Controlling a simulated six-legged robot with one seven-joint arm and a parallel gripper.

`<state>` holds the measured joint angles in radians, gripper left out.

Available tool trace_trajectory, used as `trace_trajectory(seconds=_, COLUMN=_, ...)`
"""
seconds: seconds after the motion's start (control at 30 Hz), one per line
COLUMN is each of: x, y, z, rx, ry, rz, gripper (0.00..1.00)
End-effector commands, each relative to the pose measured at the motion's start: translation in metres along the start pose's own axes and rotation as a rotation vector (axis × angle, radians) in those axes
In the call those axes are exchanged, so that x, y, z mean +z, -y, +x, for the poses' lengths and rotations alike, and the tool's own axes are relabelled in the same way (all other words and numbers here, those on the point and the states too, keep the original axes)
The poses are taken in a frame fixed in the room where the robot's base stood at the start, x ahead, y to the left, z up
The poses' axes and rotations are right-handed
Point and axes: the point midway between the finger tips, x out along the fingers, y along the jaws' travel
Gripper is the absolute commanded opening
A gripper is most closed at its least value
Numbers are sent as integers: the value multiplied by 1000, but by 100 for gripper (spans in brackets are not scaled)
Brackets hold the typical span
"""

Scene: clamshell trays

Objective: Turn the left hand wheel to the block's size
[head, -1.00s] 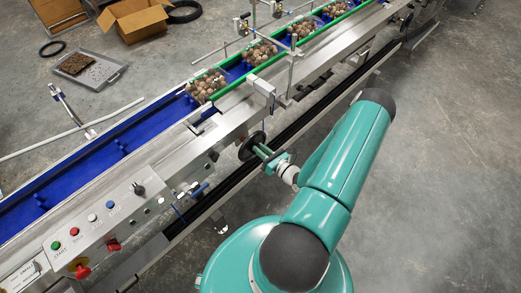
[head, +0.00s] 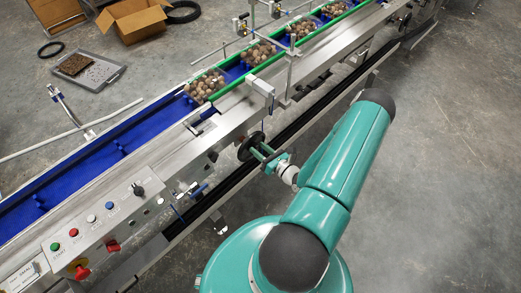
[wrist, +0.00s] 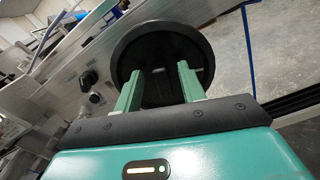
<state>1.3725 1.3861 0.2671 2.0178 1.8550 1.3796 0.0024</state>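The left hand wheel is a black disc (head: 251,146) on the near side of the conveyor in the head view. In the wrist view the wheel (wrist: 163,38) fills the upper middle, its face toward the camera. My gripper (head: 266,153) is at the wheel, with two green fingers pointing at its face. In the wrist view the gripper (wrist: 159,78) has its fingers apart across the wheel's face, and only dark wheel and small pale marks show between them. Contact at the fingertips is hard to tell. I cannot identify the size block.
The conveyor's blue belt (head: 75,182) carries several filled clear trays beside a green guide rail (head: 232,85). A panel of coloured buttons (head: 92,218) is at lower left. An open carton (head: 135,22) and grey tray (head: 107,72) lie behind. The right floor is clear.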

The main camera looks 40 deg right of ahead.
Motion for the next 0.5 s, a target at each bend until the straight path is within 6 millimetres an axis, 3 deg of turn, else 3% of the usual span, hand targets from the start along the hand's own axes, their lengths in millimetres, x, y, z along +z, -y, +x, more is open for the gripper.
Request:
trace_trajectory(seconds=0.17, x=0, y=1, z=-16, rx=-3, ry=0, rz=0, gripper=40)
trace_trajectory(seconds=0.5, x=0, y=1, z=-89, rx=-5, ry=-1, rz=0, gripper=40)
